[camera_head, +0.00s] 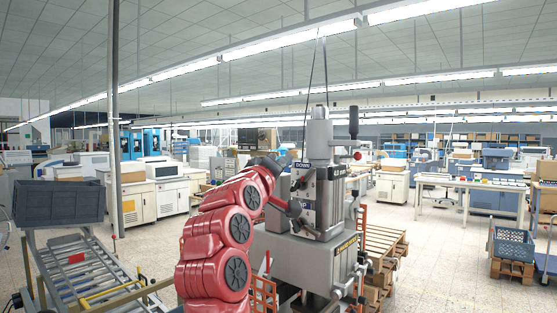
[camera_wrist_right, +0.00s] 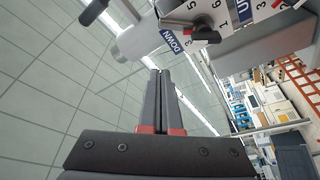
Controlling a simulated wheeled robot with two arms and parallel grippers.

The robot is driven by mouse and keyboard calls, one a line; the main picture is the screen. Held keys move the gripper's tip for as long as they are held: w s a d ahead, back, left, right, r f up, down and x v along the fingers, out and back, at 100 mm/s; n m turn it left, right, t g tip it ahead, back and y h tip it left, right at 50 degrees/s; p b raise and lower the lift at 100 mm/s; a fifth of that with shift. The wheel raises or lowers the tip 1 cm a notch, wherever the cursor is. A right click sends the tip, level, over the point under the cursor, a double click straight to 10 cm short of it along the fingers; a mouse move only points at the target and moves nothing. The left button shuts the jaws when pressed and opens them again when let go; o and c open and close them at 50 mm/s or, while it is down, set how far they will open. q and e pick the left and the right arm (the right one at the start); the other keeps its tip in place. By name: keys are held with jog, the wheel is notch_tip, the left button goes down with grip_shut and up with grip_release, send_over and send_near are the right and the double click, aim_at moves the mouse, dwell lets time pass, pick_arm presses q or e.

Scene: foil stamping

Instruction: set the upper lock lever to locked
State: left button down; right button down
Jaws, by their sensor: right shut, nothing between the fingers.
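The stamping press (camera_head: 322,190) stands in the middle of the head view, with a DOWN label (camera_head: 301,165) on its upper head. In the right wrist view, a short black lever (camera_wrist_right: 205,35) sits beside the DOWN label (camera_wrist_right: 172,41) and a number scale. I cannot tell whether this is the upper lock lever, or its locked side. My right gripper (camera_wrist_right: 159,74) is shut and empty, its fingers pointing toward the press head, apart from the black lever. In the head view the right gripper (camera_head: 284,161) is small, left of the press head. My left gripper is out of view.
A black upright handle (camera_head: 354,122) and a red knob (camera_head: 357,156) stick out at the press's right. A roller conveyor (camera_head: 85,270) with a dark grey crate (camera_head: 58,202) stands at left. Wooden pallets (camera_head: 383,241) stand behind the press at right.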

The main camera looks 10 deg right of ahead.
aim_at(306, 164)
jog(key=p+x, duration=0.2)
jog(key=x, duration=0.3)
jog(key=shift+d+f, duration=0.1)
jog(key=shift+f, duration=0.05)
jog(key=shift+s+d+f+p, duration=0.15)
jog(key=shift+s+d+p, duration=0.05)
jog(key=shift+p, duration=0.1)
jog(key=shift+f, duration=0.3)
jog(key=shift+s+d+f+p, duration=0.3)
jog(key=shift+s+f+p, duration=0.05)
jog(key=shift+p, duration=0.15)
jog(key=shift+s+d+f, duration=0.3)
jog(key=shift+s+f, duration=0.1)
jog(key=shift+s, duration=0.05)
